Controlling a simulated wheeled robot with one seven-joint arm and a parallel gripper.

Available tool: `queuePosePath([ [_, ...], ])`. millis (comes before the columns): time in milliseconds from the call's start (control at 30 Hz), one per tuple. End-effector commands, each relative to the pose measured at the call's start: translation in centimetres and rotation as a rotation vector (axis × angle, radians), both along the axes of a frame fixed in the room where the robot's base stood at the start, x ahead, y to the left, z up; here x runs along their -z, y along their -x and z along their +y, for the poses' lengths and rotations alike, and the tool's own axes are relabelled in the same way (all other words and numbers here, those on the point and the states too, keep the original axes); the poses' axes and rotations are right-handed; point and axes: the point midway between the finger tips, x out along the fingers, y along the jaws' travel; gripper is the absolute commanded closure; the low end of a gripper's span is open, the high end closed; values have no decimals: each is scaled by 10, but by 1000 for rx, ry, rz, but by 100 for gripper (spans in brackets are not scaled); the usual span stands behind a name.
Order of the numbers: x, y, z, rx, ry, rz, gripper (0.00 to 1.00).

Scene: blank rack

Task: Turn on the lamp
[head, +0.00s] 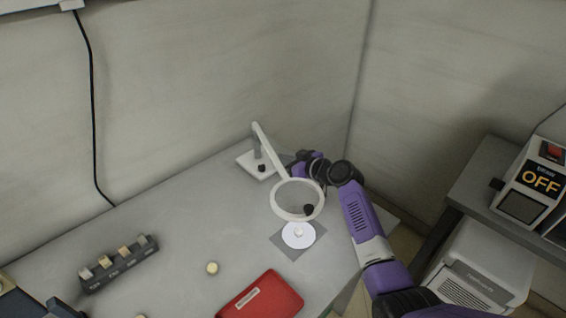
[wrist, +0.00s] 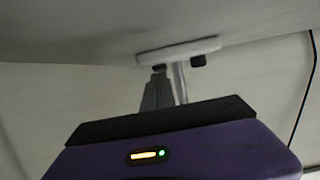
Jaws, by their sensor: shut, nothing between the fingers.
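The lamp has a white base (head: 244,162) on the table near the back corner, a slanting arm and a white ring head (head: 275,206). The ring shows no clear glow. A dark knob (head: 262,168) is on the base and another is at the ring's lower right. My gripper (head: 291,167) reaches in from the right, low beside the lamp base, partly behind the lamp arm. In the wrist view, which appears upside down, the shut fingers (wrist: 159,71) are close to the base (wrist: 180,49) and post; contact cannot be told. A dark knob (wrist: 198,61) shows beyond the post.
A white disc (head: 290,240) on a grey mat lies under the ring. Walls close the back.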

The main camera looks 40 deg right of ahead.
Motion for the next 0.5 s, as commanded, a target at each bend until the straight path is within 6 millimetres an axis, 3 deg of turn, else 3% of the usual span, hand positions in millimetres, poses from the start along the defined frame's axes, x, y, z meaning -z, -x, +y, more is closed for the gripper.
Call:
queuePosePath([
  [500, -14, 0, 1, -3, 0, 3, 100],
])
